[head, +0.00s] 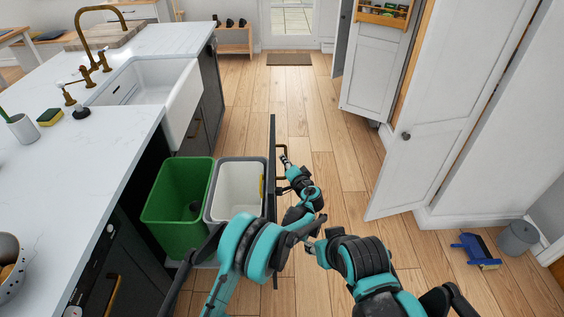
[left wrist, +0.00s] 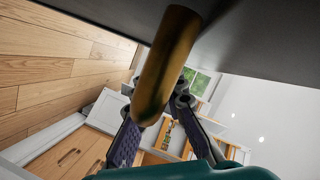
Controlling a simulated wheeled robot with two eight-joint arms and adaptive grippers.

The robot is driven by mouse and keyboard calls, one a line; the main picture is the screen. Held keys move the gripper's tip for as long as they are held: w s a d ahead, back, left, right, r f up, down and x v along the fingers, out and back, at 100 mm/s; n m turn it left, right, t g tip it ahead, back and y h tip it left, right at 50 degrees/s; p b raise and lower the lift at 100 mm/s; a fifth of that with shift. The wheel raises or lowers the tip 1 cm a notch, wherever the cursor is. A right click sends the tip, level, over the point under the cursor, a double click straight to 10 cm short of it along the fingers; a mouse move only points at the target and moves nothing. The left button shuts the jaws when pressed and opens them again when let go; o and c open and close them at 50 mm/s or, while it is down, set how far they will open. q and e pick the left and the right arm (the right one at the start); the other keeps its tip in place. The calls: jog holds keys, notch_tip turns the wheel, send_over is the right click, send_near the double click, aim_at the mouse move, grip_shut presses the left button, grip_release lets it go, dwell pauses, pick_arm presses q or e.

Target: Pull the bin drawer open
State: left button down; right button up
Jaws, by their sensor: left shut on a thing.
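The bin drawer is pulled out from under the counter, and its dark front panel (head: 272,140) shows almost edge-on in the head view. A green bin (head: 178,205) and a white bin (head: 236,190) stand in it side by side. My left gripper (head: 284,161) is at the outer side of the panel, shut on the brass handle (left wrist: 167,65). In the left wrist view the fingers lie on both sides of the handle bar. My right arm comes in at the lower right of the head view. Its gripper (head: 314,246) is small and partly hidden, so its jaws are unclear.
The white counter (head: 100,150) with a sink (head: 150,90) runs along the left. An open white cupboard door (head: 410,130) stands at the right. A blue dustpan (head: 473,249) and a grey bucket (head: 517,238) are on the floor at the right. The wooden floor between is clear.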

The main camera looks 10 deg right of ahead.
pick_arm(q)
jog(key=c, duration=1.6)
grip_release()
jog(key=shift+o, duration=0.2)
jog(key=shift+o, duration=1)
jog(key=r, duration=0.5)
jog(key=shift+w+d+r, duration=0.1)
jog(key=shift+w+r, duration=0.2)
jog(key=shift+w, duration=0.05)
jog(key=r, duration=0.1)
jog(key=s+r, duration=0.1)
jog(key=r, duration=0.1)
jog(key=shift+r, duration=0.3)
jog(key=shift+c, duration=1)
jog(key=shift+w+r, duration=0.2)
jog(key=shift+r, duration=0.15)
jog(key=shift+s, duration=0.1)
